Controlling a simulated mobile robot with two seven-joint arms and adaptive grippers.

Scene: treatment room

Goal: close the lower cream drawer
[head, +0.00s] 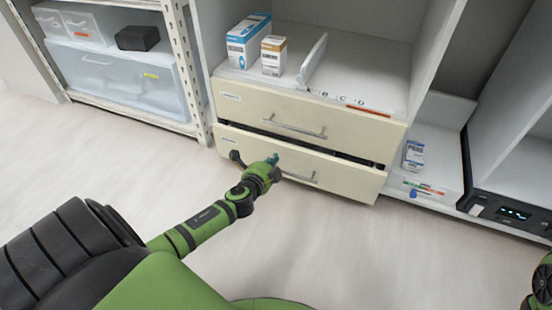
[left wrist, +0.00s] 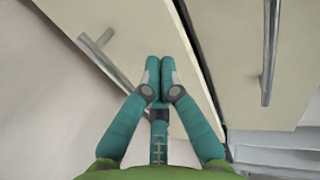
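The lower cream drawer (head: 345,178) stands a little open, with a dark gap along its top edge below the upper cream drawer (head: 300,112). Its bar handle (head: 302,179) is on its front. My left gripper (head: 273,160) is in front of the left half of the lower drawer, close to the handle's left end. In the left wrist view its teal fingers (left wrist: 160,68) are pressed together with nothing between them, over the drawer front (left wrist: 128,32). The handle (left wrist: 105,62) runs beside and partly behind them. Contact with the front cannot be told. My right gripper is not visible.
The shelf above the drawers holds two boxes (head: 249,40) and an upright divider (head: 312,60). A metal rack with a clear bin (head: 130,80) stands at left. A low shelf with small boxes (head: 413,155) is at right. The floor (head: 300,240) in front is clear.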

